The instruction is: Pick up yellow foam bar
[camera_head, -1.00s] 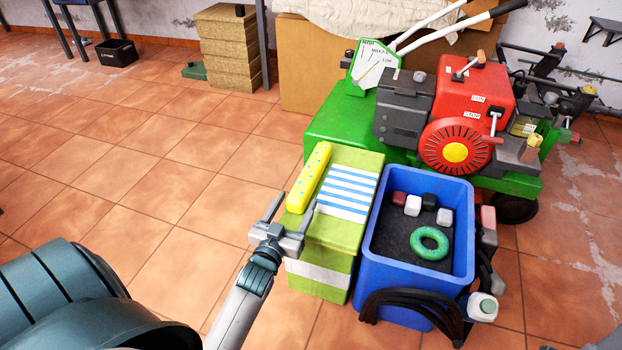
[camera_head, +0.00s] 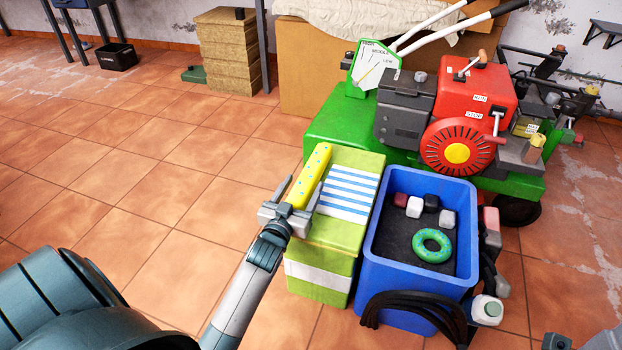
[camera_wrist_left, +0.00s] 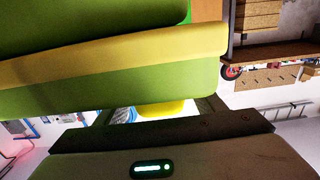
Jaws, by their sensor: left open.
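The yellow foam bar (camera_head: 314,168) with blue dots lies along the left edge of the top of a lime-green box (camera_head: 343,232), beside a blue-and-white striped cloth (camera_head: 349,188). My left gripper (camera_head: 304,185) is open at the bar's near end. Its fingers lie on either side of that end, which the gripper partly hides. In the left wrist view, a yellow patch of the bar (camera_wrist_left: 163,109) shows between the open fingers, and the green box (camera_wrist_left: 130,85) fills the upper part. I cannot tell whether the fingers touch the bar.
A blue crate (camera_head: 400,290) with several small blocks and a green ring (camera_head: 432,245) stands right of the box. A green machine with a red engine (camera_head: 476,95) stands behind. Black hoses (camera_head: 405,305) hang at the crate's front.

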